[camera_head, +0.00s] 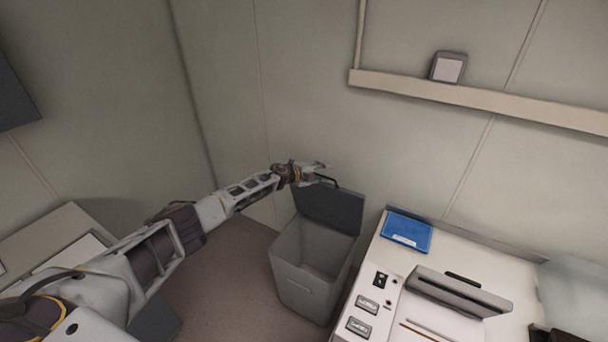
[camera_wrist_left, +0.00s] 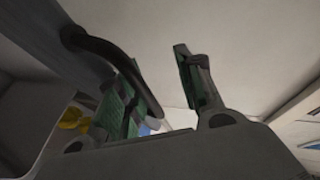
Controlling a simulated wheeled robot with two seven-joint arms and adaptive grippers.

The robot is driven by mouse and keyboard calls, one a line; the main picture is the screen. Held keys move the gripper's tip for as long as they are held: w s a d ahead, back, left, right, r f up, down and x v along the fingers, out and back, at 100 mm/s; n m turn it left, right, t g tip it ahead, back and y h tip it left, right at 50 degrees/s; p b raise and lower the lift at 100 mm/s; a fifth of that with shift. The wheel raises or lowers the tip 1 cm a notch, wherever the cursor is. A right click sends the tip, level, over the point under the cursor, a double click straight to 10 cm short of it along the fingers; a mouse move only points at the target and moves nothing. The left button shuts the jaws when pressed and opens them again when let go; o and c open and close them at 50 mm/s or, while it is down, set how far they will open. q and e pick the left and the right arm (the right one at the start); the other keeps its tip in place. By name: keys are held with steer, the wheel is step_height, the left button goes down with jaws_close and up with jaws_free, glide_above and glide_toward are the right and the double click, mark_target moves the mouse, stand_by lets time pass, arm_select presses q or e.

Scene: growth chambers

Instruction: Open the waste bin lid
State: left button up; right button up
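The grey waste bin (camera_head: 300,287) stands on the floor against the wall, with its opening showing. Its dark grey lid (camera_head: 335,207) is raised, standing up at the back of the bin near the wall. My left gripper (camera_head: 322,172) is at the upper edge of the lid. In the left wrist view my left gripper's fingers (camera_wrist_left: 160,90) are spread apart. A dark curved handle (camera_wrist_left: 115,58) passes beside the left-hand finger, on the lid (camera_wrist_left: 55,35); it is not clamped between the fingers. My right gripper does not show.
A white bench (camera_head: 372,258) with a blue pad (camera_head: 407,231) and instruments stands right of the bin. A wall rail (camera_head: 500,97) carries a small box (camera_head: 448,67). Another pale worktop (camera_head: 45,235) is at the left. Floor (camera_head: 225,275) shows between.

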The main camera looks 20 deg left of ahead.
arm_select(q)
steer(key=v, duration=1)
steer(key=shift+r, duration=0.15)
stand_by(0.6)
steer(key=shift+s, duration=0.1)
stand_by(0.3)
